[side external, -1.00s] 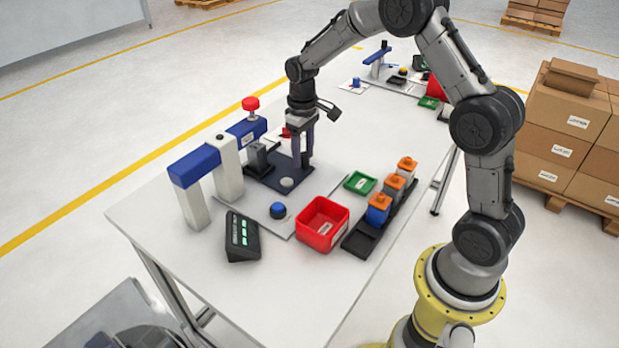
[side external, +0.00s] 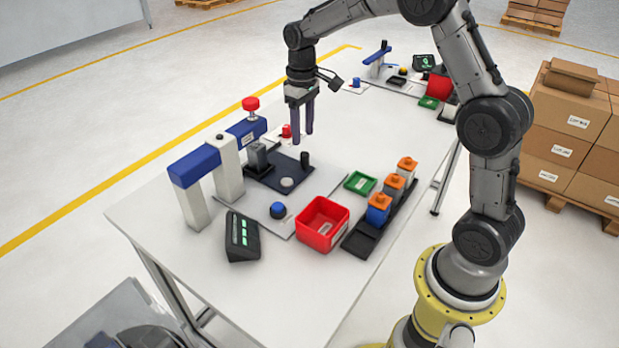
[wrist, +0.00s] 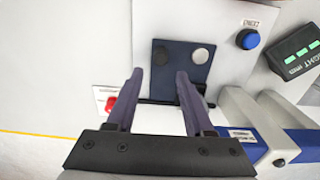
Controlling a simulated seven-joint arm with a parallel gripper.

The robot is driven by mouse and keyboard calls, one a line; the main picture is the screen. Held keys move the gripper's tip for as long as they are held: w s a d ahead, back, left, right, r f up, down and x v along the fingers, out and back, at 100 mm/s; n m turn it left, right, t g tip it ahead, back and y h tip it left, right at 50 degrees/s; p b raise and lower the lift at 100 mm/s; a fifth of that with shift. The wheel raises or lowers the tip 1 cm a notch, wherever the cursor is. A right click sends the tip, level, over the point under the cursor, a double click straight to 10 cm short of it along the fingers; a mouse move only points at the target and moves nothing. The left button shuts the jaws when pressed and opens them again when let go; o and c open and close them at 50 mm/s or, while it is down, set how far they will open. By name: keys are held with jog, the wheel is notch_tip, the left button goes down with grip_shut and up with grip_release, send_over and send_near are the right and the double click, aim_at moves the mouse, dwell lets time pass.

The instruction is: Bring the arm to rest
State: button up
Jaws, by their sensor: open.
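My gripper (side external: 303,133) is open and empty, its fingers pointing down above the table (side external: 300,290). In the side view it hangs above and behind the dark blue plate (side external: 268,176), apart from it. The plate carries a short black peg (side external: 305,159) and a pale round disc (side external: 287,183). In the wrist view, nothing is between the two fingers (wrist: 160,76), and the plate (wrist: 178,75) shows beyond their tips.
A blue and white frame (side external: 197,166) with a red knob (side external: 251,103) stands left of my gripper. A red bin (side external: 322,238), a green tray (side external: 360,183) and a black rack (side external: 362,238) holding orange-topped pieces stand nearer the front. More items stand at the table's far end.

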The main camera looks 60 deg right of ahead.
jog(key=shift+r, duration=0.15)
jog(key=shift+a+r, duration=0.2)
jog(key=shift+r, duration=0.1)
jog(key=s+a+r+n+t, duration=0.1)
jog(key=s+a+r+t, duration=0.45)
jog(key=s+r, duration=0.8)
jog(key=s+a+f, duration=0.2)
jog(key=s, duration=0.5)
jog(key=s+a+f+m, duration=0.1)
jog(key=s+a+f, duration=0.1)
jog(key=s, duration=0.5)
jog(key=shift+f, duration=0.25)
